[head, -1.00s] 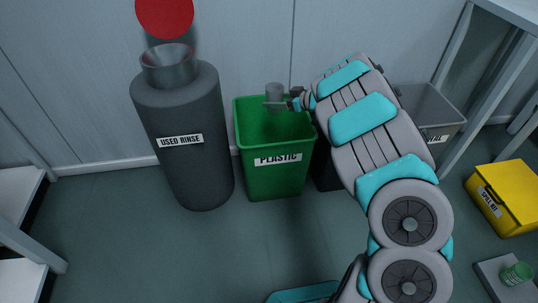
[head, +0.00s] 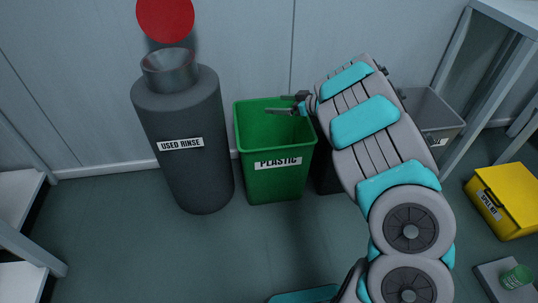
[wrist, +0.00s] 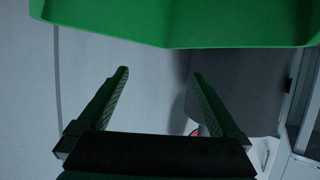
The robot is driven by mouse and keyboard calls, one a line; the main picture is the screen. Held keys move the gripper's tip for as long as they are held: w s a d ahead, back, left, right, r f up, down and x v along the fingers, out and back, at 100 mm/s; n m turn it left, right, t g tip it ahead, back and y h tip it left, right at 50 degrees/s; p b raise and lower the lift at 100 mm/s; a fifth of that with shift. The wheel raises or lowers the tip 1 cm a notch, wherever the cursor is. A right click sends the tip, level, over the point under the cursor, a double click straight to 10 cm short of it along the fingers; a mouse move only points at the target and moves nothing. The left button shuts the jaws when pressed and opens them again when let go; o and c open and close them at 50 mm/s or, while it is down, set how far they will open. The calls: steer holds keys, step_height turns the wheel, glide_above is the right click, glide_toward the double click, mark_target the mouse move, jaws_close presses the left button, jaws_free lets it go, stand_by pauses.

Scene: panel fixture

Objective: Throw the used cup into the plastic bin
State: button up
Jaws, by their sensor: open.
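The green plastic bin (head: 276,183), labelled PLASTIC, stands on the floor against the wall. My gripper (head: 283,104) is over the bin's opening, near its back right, open and empty. In the wrist view my gripper (wrist: 160,85) shows two parted fingers with nothing between them. Part of the green bin (wrist: 180,22) fills the top of that view. The used cup is not visible in either current view; the lower inside of the bin is hidden from the head view.
A dark used rinse container (head: 180,120) with a funnel top stands left of the bin. A grey bin (head: 432,112) is behind my arm on the right. A yellow spill kit box (head: 508,198) and a green can (head: 516,277) are at far right. Floor in front is clear.

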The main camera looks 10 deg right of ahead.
steer(key=v, duration=0.5)
steer(key=shift+s+d+r+p, duration=0.1)
steer(key=shift+s+d+p, duration=0.2)
steer(key=shift+p, duration=0.1)
